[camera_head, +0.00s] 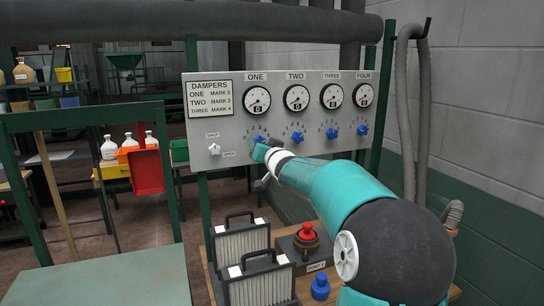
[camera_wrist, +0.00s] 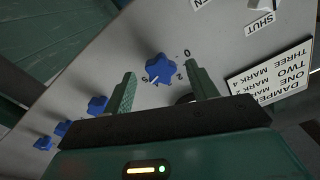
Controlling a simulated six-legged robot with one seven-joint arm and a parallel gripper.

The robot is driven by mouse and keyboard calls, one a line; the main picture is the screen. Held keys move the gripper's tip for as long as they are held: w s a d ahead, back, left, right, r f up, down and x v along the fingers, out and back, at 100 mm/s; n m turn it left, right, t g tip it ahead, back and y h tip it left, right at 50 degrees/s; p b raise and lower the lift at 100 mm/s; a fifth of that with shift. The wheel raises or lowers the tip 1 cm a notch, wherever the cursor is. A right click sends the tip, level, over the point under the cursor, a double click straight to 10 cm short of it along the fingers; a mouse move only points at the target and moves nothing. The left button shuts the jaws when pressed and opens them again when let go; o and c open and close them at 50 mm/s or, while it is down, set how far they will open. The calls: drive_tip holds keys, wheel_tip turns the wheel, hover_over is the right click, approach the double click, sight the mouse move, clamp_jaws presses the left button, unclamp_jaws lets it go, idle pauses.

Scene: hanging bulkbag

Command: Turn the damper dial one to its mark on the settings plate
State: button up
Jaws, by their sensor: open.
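The settings plate (camera_head: 210,97) on the grey panel reads ONE MARK 5, TWO MARK 2, THREE MARK 4. Damper dial one, a blue star-shaped knob (camera_head: 259,139), sits below the gauge labelled ONE, partly hidden by my gripper (camera_head: 263,152). In the wrist view the knob (camera_wrist: 160,67) lies between the two green fingertips of my open gripper (camera_wrist: 162,73), with a gap on each side. A pale pointer line on the knob faces lower left in that view. Numerals 0 and 2 show on its right; the numeral at the pointer is too small to read surely.
Blue dials two (camera_head: 297,136), three (camera_head: 332,132) and four (camera_head: 362,128) run to the right. A white switch (camera_head: 214,148) is at the panel's lower left. Below stand filter frames (camera_head: 243,245), a red button box (camera_head: 306,240) and a blue knob (camera_head: 320,286).

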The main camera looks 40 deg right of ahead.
drive_tip(key=v, duration=1.2)
drive_tip(key=s+a+f+n+g+y, duration=0.2)
drive_tip(key=s+a+f+g, duration=0.4)
drive_tip(key=s+a+f, duration=0.3)
drive_tip(key=s+a+f+n+g+y, duration=0.2)
drive_tip(key=s+a+f+n+g, duration=0.3)
drive_tip(key=s+a, duration=1.2)
drive_tip(key=a+f, duration=0.3)
drive_tip(key=f, duration=0.1)
drive_tip(key=shift+g+y, duration=0.3)
drive_tip(key=shift+g, duration=0.1)
drive_tip(key=shift+w, duration=0.1)
